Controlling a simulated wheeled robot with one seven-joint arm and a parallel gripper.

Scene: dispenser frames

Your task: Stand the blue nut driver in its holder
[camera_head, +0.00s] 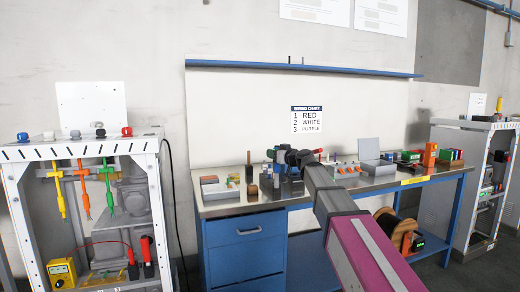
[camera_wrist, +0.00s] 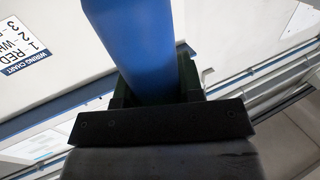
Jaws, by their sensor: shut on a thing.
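The blue nut driver (camera_wrist: 130,40) fills the upper middle of the wrist view as a thick blue shaft, likely its handle. My gripper (camera_wrist: 155,92) is shut on it, with dark fingers on both sides. The driver's far end is out of the wrist view. In the head view my gripper (camera_head: 281,156) is small and dark over the left part of the workbench. A dark stand with blue parts (camera_head: 287,186) sits just below it and may be the holder. My arm and gripper partly hide it, and I cannot tell whether the driver touches it.
The metal-topped workbench (camera_head: 225,207) holds a shallow tray (camera_head: 220,189) at left and a grey box (camera_head: 376,165) and an orange block (camera_head: 430,154) at right. A blue shelf (camera_head: 300,67) runs above. White frames stand at both sides.

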